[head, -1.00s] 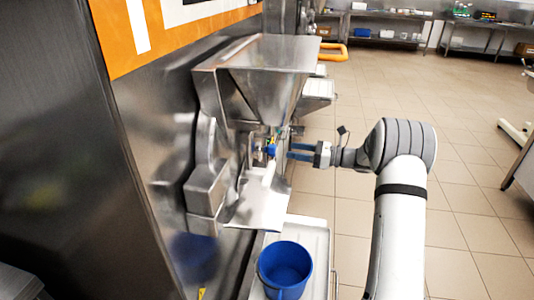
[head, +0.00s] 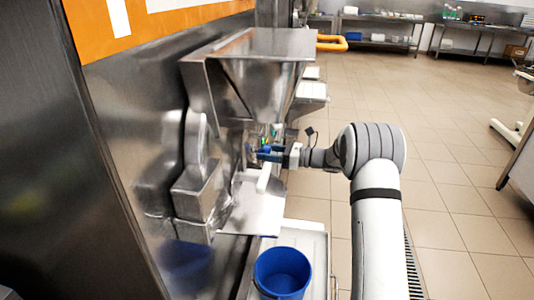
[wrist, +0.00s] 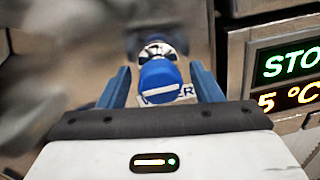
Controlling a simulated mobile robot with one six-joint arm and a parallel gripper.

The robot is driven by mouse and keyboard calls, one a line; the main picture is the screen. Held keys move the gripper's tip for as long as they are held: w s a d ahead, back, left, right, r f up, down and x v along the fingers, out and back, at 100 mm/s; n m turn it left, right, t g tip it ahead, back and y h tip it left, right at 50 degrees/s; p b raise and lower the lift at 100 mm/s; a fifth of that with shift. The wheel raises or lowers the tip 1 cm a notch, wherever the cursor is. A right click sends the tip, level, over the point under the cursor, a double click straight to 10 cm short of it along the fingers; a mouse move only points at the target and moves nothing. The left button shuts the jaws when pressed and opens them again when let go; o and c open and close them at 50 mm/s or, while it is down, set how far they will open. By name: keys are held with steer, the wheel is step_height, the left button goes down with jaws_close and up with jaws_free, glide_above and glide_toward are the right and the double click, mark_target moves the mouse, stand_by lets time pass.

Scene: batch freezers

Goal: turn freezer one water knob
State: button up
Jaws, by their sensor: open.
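The water knob (wrist: 160,80) is a blue cap with a white line across it, in front of a shiny metal stem, in the wrist view. A white label partly reading "ER" shows behind it. My gripper (wrist: 163,78) is open, with one blue finger on each side of the knob and gaps between them. In the head view my gripper (head: 264,153) reaches in from the right, below the steel hopper of the freezer (head: 262,75). The knob is hard to make out from the fingers there.
A lit display (wrist: 290,75) reading "STO" and "5 °C" stands right of the knob in the wrist view. A blue bucket (head: 283,272) sits on a pale stand (head: 315,245) below the freezer. Tiled floor at right is open.

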steer(key=shift+c, duration=0.3)
steer(key=c, duration=0.9)
steer(key=shift+n+b, duration=0.3)
steer(key=shift+b, duration=0.05)
steer(key=n+b, duration=0.2)
steer(key=shift+f+n, duration=0.2)
steer(key=shift+n, duration=0.1)
steer(key=n+b, duration=0.3)
steer(key=shift+n+b, duration=0.4)
steer(key=n+b, duration=0.3)
steer(key=shift+n+y, duration=0.3)
steer(key=shift+n, duration=0.1)
steer(key=shift+r+n+b, duration=0.15)
steer(key=shift+n+b, duration=0.65)
steer(key=shift+b, duration=0.1)
